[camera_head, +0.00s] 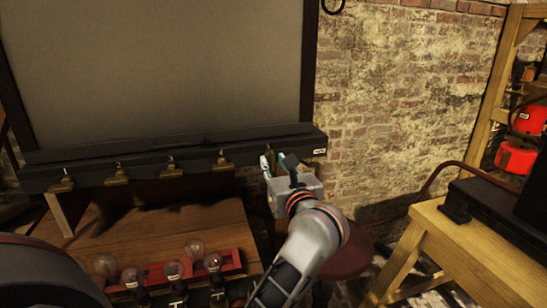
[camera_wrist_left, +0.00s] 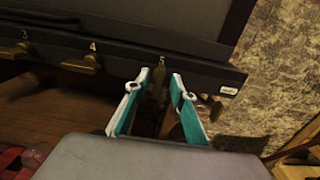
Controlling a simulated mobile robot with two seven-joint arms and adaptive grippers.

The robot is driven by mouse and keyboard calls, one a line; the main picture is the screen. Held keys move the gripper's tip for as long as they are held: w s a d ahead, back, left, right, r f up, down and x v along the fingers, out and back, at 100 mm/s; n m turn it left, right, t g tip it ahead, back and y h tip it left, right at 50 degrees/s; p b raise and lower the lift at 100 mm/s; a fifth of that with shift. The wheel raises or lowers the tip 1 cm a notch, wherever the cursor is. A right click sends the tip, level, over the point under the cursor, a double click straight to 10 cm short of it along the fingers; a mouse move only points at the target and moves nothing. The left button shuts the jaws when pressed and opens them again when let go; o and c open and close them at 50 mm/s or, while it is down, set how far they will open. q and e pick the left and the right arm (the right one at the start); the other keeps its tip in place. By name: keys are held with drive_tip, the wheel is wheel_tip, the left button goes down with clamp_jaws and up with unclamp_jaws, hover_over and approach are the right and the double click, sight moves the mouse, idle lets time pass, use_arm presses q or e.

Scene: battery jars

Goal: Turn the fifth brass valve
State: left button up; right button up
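A row of brass valves hangs under the dark ledge of a large grey panel. In the head view the first four valves show, the fourth valve (camera_head: 223,161) nearest my left gripper (camera_head: 279,162). In the left wrist view the fourth valve (camera_wrist_left: 84,64) is left of the gripper. The fifth valve (camera_wrist_left: 158,85), under the label 5, is between the two pale and teal fingers of my left gripper (camera_wrist_left: 156,88). The fingers are apart, with gaps showing beside the valve.
A dark ledge (camera_head: 100,175) runs along the panel's bottom. Below is a wooden surface with a red rack (camera_head: 234,260) of glass bulbs. A wooden table (camera_head: 470,245) with a black case stands at the right. Another small brass-coloured part (camera_wrist_left: 212,108) is right of the fingers.

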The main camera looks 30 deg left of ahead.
use_arm(q)
drive_tip(key=shift+w+a, duration=0.3)
drive_tip(key=shift+a, duration=0.1)
drive_tip(key=shift+s+d, duration=0.1)
drive_tip(key=shift+c, duration=1.1)
clamp_jaws()
use_arm(e)
drive_tip(key=shift+w+a+f, duration=0.1)
drive_tip(key=shift+w+f, duration=0.05)
drive_tip(key=shift+f, duration=0.05)
drive_tip(key=shift+r, duration=0.1)
